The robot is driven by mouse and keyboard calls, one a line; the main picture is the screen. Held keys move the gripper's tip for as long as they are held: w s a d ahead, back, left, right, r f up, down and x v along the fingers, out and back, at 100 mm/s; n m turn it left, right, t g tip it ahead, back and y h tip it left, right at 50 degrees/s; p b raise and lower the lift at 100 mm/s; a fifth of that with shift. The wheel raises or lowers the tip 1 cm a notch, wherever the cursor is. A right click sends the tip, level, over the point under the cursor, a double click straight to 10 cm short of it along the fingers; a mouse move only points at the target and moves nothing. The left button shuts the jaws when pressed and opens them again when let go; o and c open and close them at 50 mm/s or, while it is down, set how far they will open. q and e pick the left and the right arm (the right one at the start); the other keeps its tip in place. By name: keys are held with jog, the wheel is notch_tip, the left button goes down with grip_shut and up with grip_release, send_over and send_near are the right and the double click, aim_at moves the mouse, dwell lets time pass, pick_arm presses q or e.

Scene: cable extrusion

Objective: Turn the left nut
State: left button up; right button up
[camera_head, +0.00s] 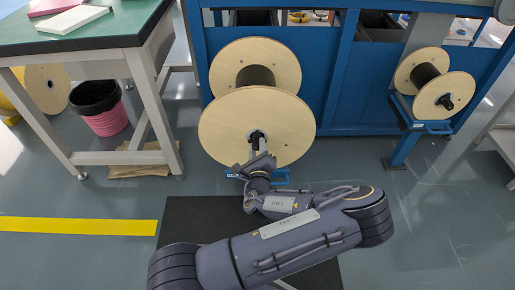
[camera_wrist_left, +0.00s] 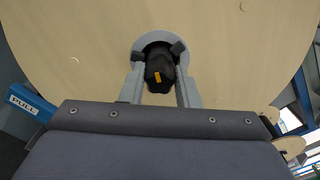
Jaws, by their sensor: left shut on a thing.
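The left nut is a black knob (camera_head: 257,134) at the hub of the large wooden reel (camera_head: 222,118). In the left wrist view the nut (camera_wrist_left: 159,75) shows an orange mark and sits in front of a grey round hub plate. My left gripper (camera_head: 257,143) reaches up to it from below. Its two grey fingers (camera_wrist_left: 158,50) stand on either side of the nut and are shut on it. My right gripper is not in view.
A smaller reel (camera_head: 456,86) with black cable hangs on the blue frame (camera_head: 337,65) at right. A green-topped table (camera_head: 120,25) stands at left, with a pink bin (camera_head: 107,120) below. A blue PULL tab (camera_wrist_left: 32,102) is at the left wrist view's left edge.

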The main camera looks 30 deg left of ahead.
pick_arm(q)
jog(key=shift+s, duration=0.1)
dwell(0.4)
jog(key=o, duration=1)
jog(key=shift+c, duration=0.2)
jog(key=p+v, duration=0.1)
jog(key=v, duration=0.6)
jog(key=shift+s+d+p, duration=0.2)
jog(key=shift+s+p, duration=0.1)
jog(key=shift+p, duration=0.1)
